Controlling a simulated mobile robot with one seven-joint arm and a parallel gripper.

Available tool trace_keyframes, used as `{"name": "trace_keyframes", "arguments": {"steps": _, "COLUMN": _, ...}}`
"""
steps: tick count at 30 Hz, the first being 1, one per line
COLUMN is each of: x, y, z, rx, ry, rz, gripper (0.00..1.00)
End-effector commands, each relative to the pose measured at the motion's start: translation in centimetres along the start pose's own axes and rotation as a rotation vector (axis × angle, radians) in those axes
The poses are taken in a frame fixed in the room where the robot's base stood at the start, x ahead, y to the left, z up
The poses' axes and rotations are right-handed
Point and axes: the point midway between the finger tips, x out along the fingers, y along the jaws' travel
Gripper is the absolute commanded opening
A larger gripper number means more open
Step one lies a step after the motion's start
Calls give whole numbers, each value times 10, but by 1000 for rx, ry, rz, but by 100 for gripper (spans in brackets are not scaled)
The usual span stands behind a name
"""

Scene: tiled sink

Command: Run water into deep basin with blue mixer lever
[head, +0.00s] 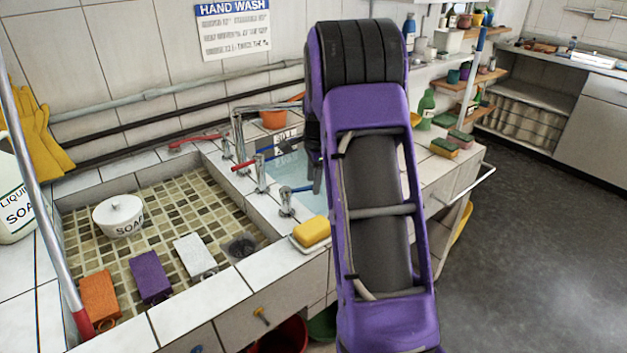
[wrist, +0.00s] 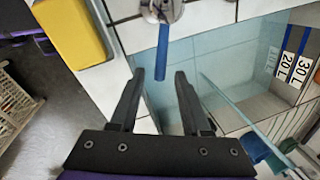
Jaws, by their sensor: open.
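The blue mixer lever (head: 302,188) sticks out over the deep basin (head: 312,202) from a chrome tap base (head: 286,205) on the tiled divider. In the wrist view the blue lever (wrist: 162,50) points toward me, and its free end appears between my fingertips. My gripper (wrist: 160,76) is open and empty, with one finger on each side of that end; I cannot tell the exact depth. In the head view my gripper (head: 317,180) hangs beside the lever, partly hidden by my purple arm. The basin shows pale blue; I see no running stream.
A yellow sponge (head: 312,231) lies beside the tap base on the near ledge. A red lever (head: 245,163) and chrome spout (head: 240,135) stand farther back. The shallow tiled basin at left holds a soap pot (head: 118,217) and blocks. Open floor lies right.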

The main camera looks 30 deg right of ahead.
Motion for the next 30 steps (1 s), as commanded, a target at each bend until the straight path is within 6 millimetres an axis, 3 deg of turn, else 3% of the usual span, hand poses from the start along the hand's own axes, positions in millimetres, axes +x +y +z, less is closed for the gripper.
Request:
{"name": "trace_keyframes", "arguments": {"steps": 5, "x": -31, "y": -1, "z": 0, "rx": 0, "ry": 1, "rz": -5, "gripper": 47}}
{"name": "trace_keyframes", "arguments": {"steps": 18, "x": -135, "y": -1, "z": 0, "rx": 0, "ry": 1, "rz": -4, "gripper": 47}}
{"name": "trace_keyframes", "arguments": {"steps": 24, "x": -162, "y": 0, "z": 0, "rx": -1, "ry": 0, "rz": -2, "gripper": 47}}
{"name": "trace_keyframes", "arguments": {"steps": 30, "x": -171, "y": 0, "z": 0, "rx": -1, "ry": 0, "rz": -1, "gripper": 47}}
